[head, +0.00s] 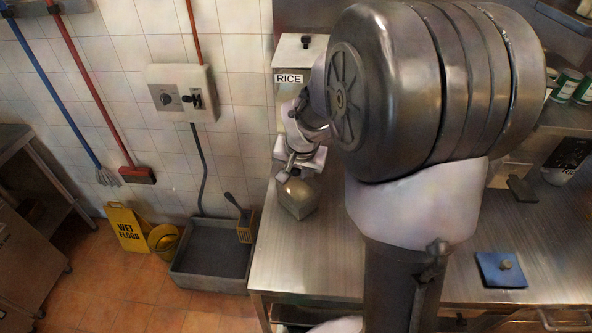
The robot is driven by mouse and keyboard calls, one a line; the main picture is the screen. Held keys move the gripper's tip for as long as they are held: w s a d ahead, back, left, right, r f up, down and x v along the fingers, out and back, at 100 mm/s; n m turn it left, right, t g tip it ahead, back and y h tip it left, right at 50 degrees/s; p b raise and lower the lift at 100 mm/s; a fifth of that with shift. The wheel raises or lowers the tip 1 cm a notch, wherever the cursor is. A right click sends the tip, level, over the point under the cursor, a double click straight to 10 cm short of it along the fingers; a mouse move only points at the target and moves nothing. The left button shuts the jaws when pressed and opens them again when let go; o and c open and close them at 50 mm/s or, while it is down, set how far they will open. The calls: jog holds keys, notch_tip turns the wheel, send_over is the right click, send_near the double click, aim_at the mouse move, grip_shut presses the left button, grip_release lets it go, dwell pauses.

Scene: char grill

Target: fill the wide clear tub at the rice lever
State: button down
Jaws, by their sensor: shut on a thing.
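The rice dispenser (290,62), a pale upright box labelled RICE, stands against the tiled wall at the back left end of the steel counter. My gripper (290,170) is in front of its lower part, with my large dark arm covering much of the middle of the view. The tub's contents cannot be made out. The rice lever cannot be told apart behind my wrist.
The steel counter (300,255) is clear at the front left. A blue pad (500,269) with a small knob lies at the right. Green-labelled cans (566,85) stand on a shelf. A mop bucket basin (212,255) and a yellow wet floor sign (127,228) are on the floor.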

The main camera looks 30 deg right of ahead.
dwell(0.3)
notch_tip(320, 180, down, 2)
jog(key=t+b, duration=0.1)
jog(key=b, duration=0.5)
jog(key=shift+a+h, duration=0.1)
jog(key=shift+h, duration=0.3)
jog(key=t+b, duration=0.1)
jog(key=b, duration=0.5)
jog(key=t+h+b, duration=0.1)
jog(key=b, duration=0.4)
jog(key=shift+s+a+f+b, duration=0.15)
jog(key=shift+s+f+b, duration=0.2)
jog(key=shift+s+f, duration=0.05)
jog(key=shift+r, duration=0.25)
jog(key=c, duration=1.2)
grip_release()
